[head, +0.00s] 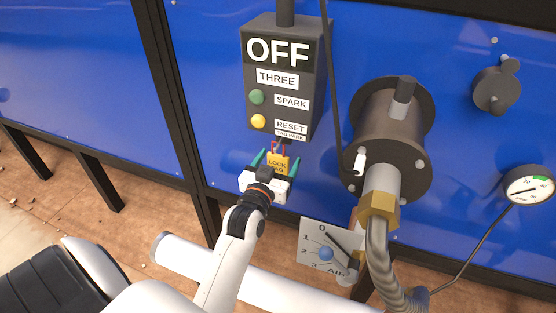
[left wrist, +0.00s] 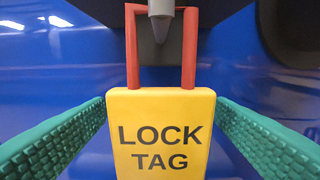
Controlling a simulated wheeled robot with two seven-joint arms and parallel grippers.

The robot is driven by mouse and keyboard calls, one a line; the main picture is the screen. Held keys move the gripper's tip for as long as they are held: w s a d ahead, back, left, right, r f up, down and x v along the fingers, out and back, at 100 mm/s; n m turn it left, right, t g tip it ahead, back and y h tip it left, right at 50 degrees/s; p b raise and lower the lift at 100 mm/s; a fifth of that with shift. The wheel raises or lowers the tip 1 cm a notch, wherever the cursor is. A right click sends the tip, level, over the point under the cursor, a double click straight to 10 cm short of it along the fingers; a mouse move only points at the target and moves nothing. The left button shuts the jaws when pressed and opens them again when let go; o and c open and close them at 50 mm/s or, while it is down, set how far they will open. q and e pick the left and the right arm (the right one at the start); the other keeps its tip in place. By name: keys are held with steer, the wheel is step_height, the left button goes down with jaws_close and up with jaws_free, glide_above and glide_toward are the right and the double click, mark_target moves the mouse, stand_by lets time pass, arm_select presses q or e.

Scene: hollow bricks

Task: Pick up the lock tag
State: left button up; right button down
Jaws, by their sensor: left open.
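The lock tag (head: 278,162) is a yellow block lettered LOCK TAG with a red shackle. It hangs below the grey control box (head: 285,80) in the head view. In the left wrist view the lock tag (left wrist: 160,120) fills the middle, and its shackle loops around a grey peg (left wrist: 160,20). My left gripper (head: 275,160) is open, with one green finger on each side of the tag. In the left wrist view gaps show between the tag and both fingers. My right gripper is not in view.
The control box carries an OFF sign, a green button (head: 257,97) and a yellow button (head: 258,121). A dark flanged fitting (head: 390,140) with a hose stands to the right, with a dial plate (head: 325,248) below it. A gauge (head: 529,190) is at far right.

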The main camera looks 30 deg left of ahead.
arm_select(q)
steer(key=shift+x, duration=1.1)
steer(key=shift+s+f, duration=0.1)
steer(key=shift+c, duration=0.4)
steer(key=c, duration=1)
